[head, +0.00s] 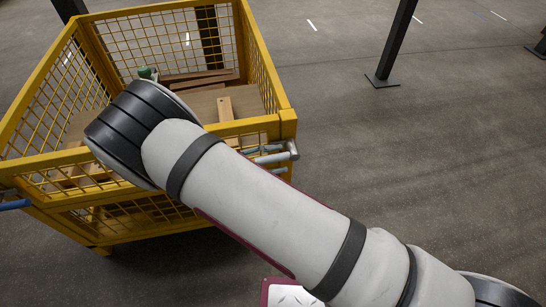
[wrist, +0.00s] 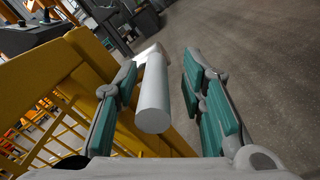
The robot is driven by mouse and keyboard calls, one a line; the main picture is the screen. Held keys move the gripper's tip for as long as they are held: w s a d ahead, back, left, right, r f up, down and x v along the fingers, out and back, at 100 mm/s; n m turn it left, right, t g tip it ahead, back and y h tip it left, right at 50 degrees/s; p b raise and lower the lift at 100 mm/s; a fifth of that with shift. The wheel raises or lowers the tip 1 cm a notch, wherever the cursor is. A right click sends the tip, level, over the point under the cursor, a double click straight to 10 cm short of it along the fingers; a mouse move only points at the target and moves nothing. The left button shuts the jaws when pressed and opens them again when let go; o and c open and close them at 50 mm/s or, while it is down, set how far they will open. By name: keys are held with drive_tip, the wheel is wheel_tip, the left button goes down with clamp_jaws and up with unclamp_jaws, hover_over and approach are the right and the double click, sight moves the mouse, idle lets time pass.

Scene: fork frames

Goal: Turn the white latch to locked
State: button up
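The white latch (wrist: 153,98) is a pale, round bar on the yellow cage's corner. In the wrist view it points toward the camera, between the two teal-padded fingers of my gripper (wrist: 160,68). The fingers are spread apart. The bar is close to the left finger, with a wider gap to the right one; whether it touches the left finger I cannot tell. In the head view the latch (head: 272,157) shows at the cage's front right corner, near teal parts of my gripper. My arm hides most of the gripper there.
The yellow mesh cage (head: 285,103) holds wooden boards (head: 225,108) and a green-topped item (head: 147,73). A blue handle (head: 14,204) sticks out at its left. A dark post (head: 395,45) stands behind to the right. The concrete floor right of the cage is clear.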

drive_tip(key=shift+r, duration=0.1)
drive_tip(key=v, duration=1.2)
idle(0.4)
